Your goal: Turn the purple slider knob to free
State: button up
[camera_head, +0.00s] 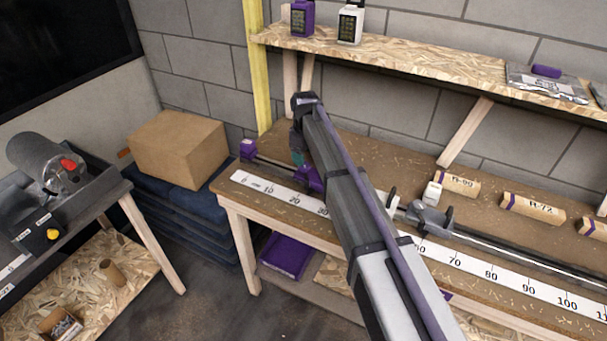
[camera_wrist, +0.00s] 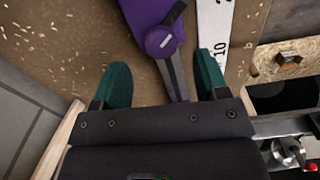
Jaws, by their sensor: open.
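The purple slider (camera_head: 309,178) sits on the rail behind the white scale, near the 20 to 30 marks, partly hidden by my arm. In the wrist view its round purple knob (camera_wrist: 160,40) faces the camera and has a pale mark on top. My gripper (camera_wrist: 162,78) is open, with teal fingers spread to either side of the dark rail (camera_wrist: 176,80). The knob lies beyond the fingertips, and nothing is between the fingers but the rail below. In the head view the gripper (camera_head: 298,157) is just behind and left of the slider.
The white scale (camera_head: 500,277) runs along the bench front. A grey carriage (camera_head: 430,216) is farther right on the rail, and a purple end block (camera_head: 248,149) is at the left. Labelled tubes (camera_head: 532,208) lie behind the rail. A shelf (camera_head: 420,66) overhangs the bench.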

aim_at(304, 169)
notch_tip(304, 169, down, 5)
jog(key=b, duration=0.3)
jog(key=shift+r, duration=0.3)
jog(key=c, duration=0.9)
